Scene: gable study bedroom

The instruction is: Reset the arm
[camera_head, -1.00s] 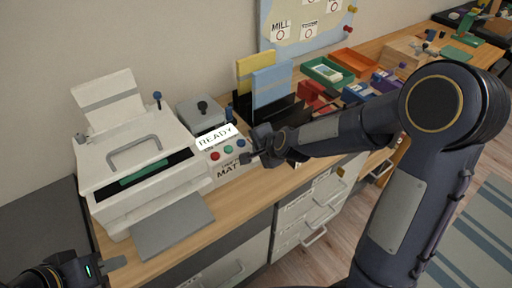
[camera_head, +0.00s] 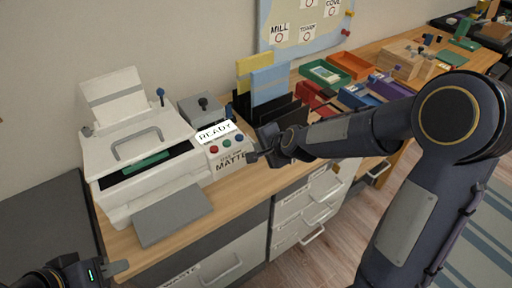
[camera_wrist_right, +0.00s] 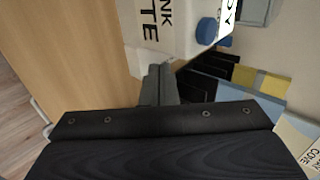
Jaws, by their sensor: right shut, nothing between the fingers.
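My right gripper (camera_head: 252,157) is shut and empty. It hovers by the right edge of the printer's button panel (camera_head: 226,152), above the desk's front part. In the right wrist view, its closed fingers (camera_wrist_right: 158,85) point toward the white panel (camera_wrist_right: 170,35) with a blue button. I cannot tell whether they touch the panel. My right arm reaches across the right side of the head view. My left gripper (camera_head: 115,268) is at the lower left corner, in front of the desk. Only part of it shows, so its opening is unclear.
The white printer (camera_head: 140,150) has a lit READY sign (camera_head: 216,132) beside it. A black file rack (camera_head: 275,112) with folders stands behind my right gripper. Green (camera_head: 324,73) and orange (camera_head: 350,65) trays lie farther right. Drawers (camera_head: 305,205) with handles are below the desk.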

